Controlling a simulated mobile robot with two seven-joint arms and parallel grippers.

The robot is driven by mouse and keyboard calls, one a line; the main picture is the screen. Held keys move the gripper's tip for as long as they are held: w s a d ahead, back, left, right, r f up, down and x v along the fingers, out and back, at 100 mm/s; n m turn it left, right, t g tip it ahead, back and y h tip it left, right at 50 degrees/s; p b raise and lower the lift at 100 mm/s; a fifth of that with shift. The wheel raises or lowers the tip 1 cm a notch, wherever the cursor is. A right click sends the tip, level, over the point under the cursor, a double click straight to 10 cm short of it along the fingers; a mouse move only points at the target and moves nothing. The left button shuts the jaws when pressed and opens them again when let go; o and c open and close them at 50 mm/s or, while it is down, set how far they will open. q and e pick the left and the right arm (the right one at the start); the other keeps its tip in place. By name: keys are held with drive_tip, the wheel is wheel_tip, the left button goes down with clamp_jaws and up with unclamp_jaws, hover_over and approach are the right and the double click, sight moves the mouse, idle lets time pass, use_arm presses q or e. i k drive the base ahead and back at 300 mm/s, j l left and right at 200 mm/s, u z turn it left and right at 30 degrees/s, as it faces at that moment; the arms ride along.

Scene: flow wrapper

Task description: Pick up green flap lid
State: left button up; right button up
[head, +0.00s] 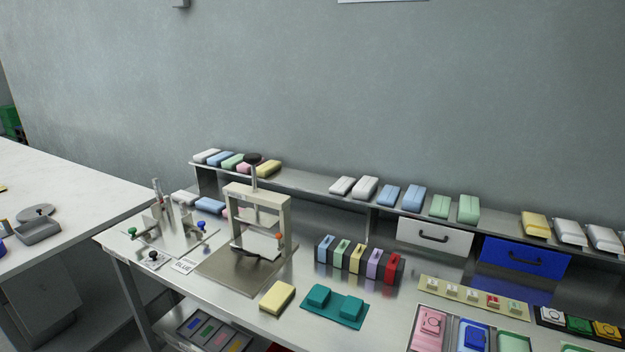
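I cannot tell for sure which thing is the green flap lid. A pale green piece (513,342) lies at the lower right, beside a blue piece (472,337) and a pink piece (430,322), and is cut by the bottom edge. A small darker green piece (578,324) sits in a black holder at the right edge. Light green blocks (468,208) stand on the raised shelf. A teal plate with two raised blocks (334,305) lies at the front of the bench. Neither of my grippers is in view.
A press with a cream frame (258,222) stands on the bench at centre left. A rack of several coloured blocks (358,261) is right of it. A yellow block (277,297) lies in front. White (433,238) and blue (524,257) drawers are under the shelf.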

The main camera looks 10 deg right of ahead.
sight(577, 324)
drive_tip(key=z, duration=1.9)
